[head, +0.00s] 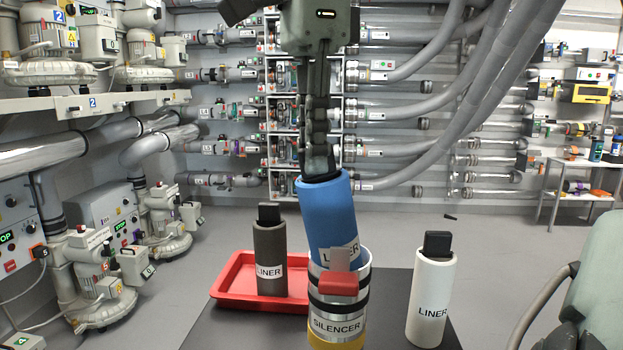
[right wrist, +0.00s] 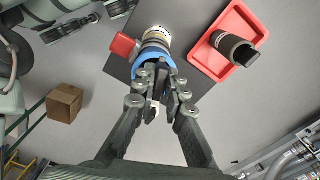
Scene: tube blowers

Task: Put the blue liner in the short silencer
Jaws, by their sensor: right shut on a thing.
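The blue liner (head: 328,210) stands almost upright, leaning slightly, with its lower end at the mouth of the short silencer (head: 338,306). Its lower edge is hidden behind the silencer's rim, so how deep it sits cannot be told. The silencer is a silvery cylinder with black bands, a yellow base and a red latch (head: 338,284) at its front. My right gripper (head: 317,160) points down and is shut on the liner's top. In the right wrist view the blue liner (right wrist: 151,54) lies just beyond the fingertips, over the silencer (right wrist: 156,34). My left gripper is not in view.
A dark grey liner (head: 269,248) stands in a red tray (head: 225,285) left of the silencer. A white liner (head: 432,300) stands on the dark table (head: 385,290) to the right. Shelving and pipes line the back wall; blowers stand at the left.

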